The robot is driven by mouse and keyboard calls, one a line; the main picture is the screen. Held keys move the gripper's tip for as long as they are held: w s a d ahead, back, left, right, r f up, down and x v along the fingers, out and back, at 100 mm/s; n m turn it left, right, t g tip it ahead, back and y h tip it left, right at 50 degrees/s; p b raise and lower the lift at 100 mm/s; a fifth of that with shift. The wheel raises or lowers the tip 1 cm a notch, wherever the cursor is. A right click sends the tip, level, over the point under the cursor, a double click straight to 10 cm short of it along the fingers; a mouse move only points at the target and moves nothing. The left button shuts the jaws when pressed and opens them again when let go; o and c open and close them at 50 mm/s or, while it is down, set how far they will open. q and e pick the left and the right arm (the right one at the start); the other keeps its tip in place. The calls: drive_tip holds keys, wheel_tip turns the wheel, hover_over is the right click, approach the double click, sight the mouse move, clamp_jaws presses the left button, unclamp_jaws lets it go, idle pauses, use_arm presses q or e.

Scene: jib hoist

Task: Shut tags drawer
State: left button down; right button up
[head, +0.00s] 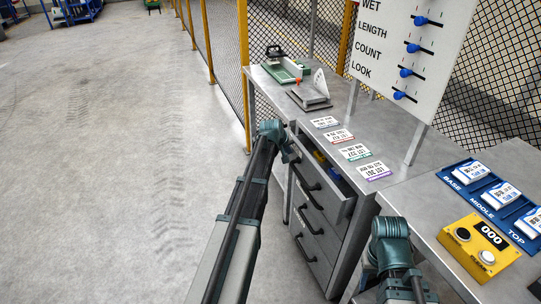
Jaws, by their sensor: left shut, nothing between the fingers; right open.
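A grey drawer unit stands under the bench in the head view. Its top drawer (337,203) is pulled out, and its open top shows a dark inside with something yellow (319,157) in it. I cannot read a label that names it as the tags drawer. A black bar handle runs along its front. My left gripper (291,157) is shut and empty at the far end of the drawer front; I cannot tell whether it touches. My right gripper (390,228) is open, low over the bench's near edge, right of the drawer, its fingers hard to make out.
Lower drawers (318,236) look closed. On the bench (405,192) lie several printed tags (355,152), a green-based device (286,72), a blue tray (459,185) and a yellow counter box (478,248). A slider board (415,45) stands behind. Floor at left is clear.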

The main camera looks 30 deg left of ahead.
sight(301, 147)
use_arm(q)
drive_tip(key=w+d, duration=0.3)
drive_tip(key=w, duration=0.1)
drive_tip(key=shift+w+d, duration=0.25)
drive_tip(key=shift+d, duration=0.1)
drive_tip(key=shift+w+d, duration=0.15)
drive_tip(key=shift+w+r, duration=0.1)
use_arm(e)
drive_tip(key=shift+a, duration=0.1)
use_arm(q)
drive_tip(key=shift+s, duration=0.4)
drive_tip(key=s+a, duration=0.2)
drive_tip(key=s, duration=0.1)
drive_tip(key=shift+s+a+r, duration=0.1)
drive_tip(key=shift+a+r, duration=0.05)
drive_tip(key=shift+a, duration=0.2)
drive_tip(key=p+v, duration=0.8)
drive_tip(key=v, duration=0.1)
drive_tip(key=shift+r, duration=0.15)
use_arm(e)
wheel_tip(301, 147, up, 8)
drive_tip(key=a, duration=0.1)
drive_tip(key=shift+s+a, duration=0.25)
drive_tip(key=shift+a, duration=0.1)
use_arm(q)
drive_tip(key=shift+s+a, duration=0.15)
